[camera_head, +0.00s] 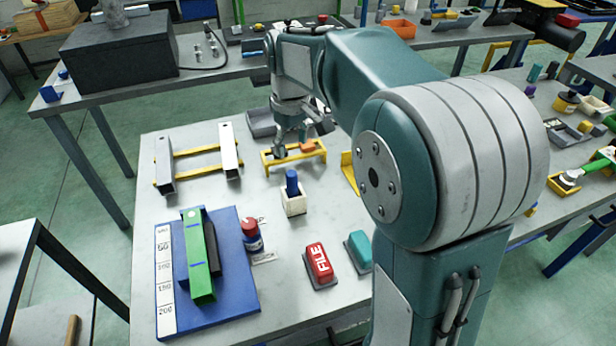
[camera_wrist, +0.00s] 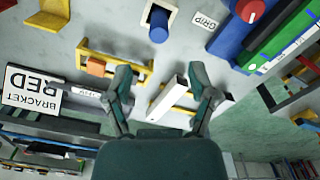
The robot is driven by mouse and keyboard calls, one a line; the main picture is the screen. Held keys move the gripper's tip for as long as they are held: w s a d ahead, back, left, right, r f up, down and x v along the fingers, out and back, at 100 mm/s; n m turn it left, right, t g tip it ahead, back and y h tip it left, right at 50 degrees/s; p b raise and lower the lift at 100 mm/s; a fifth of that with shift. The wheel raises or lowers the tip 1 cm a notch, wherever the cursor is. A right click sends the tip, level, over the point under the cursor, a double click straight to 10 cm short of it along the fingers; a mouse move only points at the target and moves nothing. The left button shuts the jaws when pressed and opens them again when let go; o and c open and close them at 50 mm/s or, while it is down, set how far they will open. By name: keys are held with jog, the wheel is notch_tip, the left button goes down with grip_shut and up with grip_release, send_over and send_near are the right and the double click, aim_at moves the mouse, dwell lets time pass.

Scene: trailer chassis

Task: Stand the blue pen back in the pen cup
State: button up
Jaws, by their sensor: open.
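The blue pen (camera_head: 292,180), a thick blue cylinder, stands upright in the small white square pen cup (camera_head: 294,206) near the middle of the table. In the wrist view the blue pen (camera_wrist: 158,26) shows at the top centre, in the white cup (camera_wrist: 173,10), which is partly cut off by the frame edge. My gripper (camera_head: 291,145) is behind the cup in the head view, apart from it, near a yellow bracket. In the wrist view my gripper (camera_wrist: 162,88) has its fingers spread with nothing held between them.
The yellow bracket (camera_head: 268,158) with an orange block (camera_head: 308,146) is close to my gripper. A rack with white bars (camera_head: 228,150) stands left. A blue board (camera_head: 235,285) carries a green bar (camera_head: 198,260).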

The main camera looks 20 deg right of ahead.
jog(key=s+m+t, duration=0.5)
jog(key=s, duration=1.8)
jog(key=shift+s+r, duration=0.15)
jog(key=shift+r, duration=0.15)
dwell(0.8)
